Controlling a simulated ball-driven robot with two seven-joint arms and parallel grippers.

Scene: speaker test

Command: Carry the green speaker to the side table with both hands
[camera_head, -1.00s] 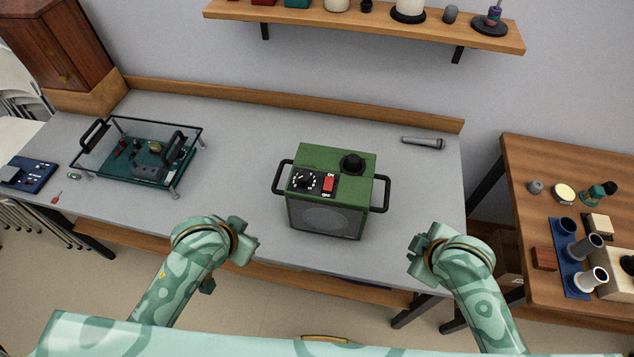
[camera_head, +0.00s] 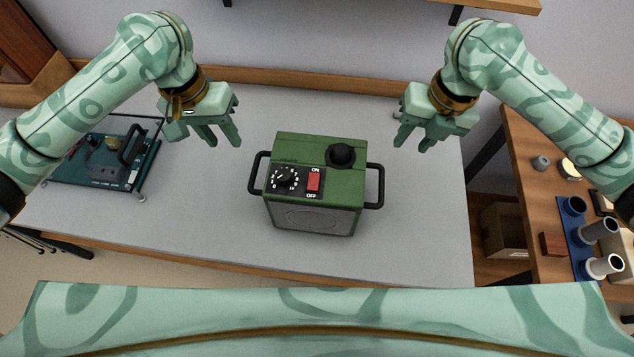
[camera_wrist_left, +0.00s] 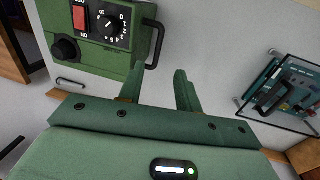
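The green speaker (camera_head: 319,185) stands upright on the grey table (camera_head: 215,215). It has a dark handle on each side, a dial, a red switch and a black knob on top. My left gripper (camera_head: 218,140) is open and empty, above and left of the speaker's left handle (camera_head: 255,173). In the left wrist view its two fingers (camera_wrist_left: 162,82) are apart, with the speaker (camera_wrist_left: 105,30) beyond them at upper left. My right gripper (camera_head: 412,142) is open and empty, above and right of the right handle (camera_head: 375,186). The side table (camera_head: 520,175) is at the right.
A clear-sided tray with a dark green board (camera_head: 105,165) sits on the grey table at left. The wooden side table holds a blue stand (camera_head: 581,245) with cylinders, a dark red block (camera_head: 553,244) and other small items. The table front around the speaker is clear.

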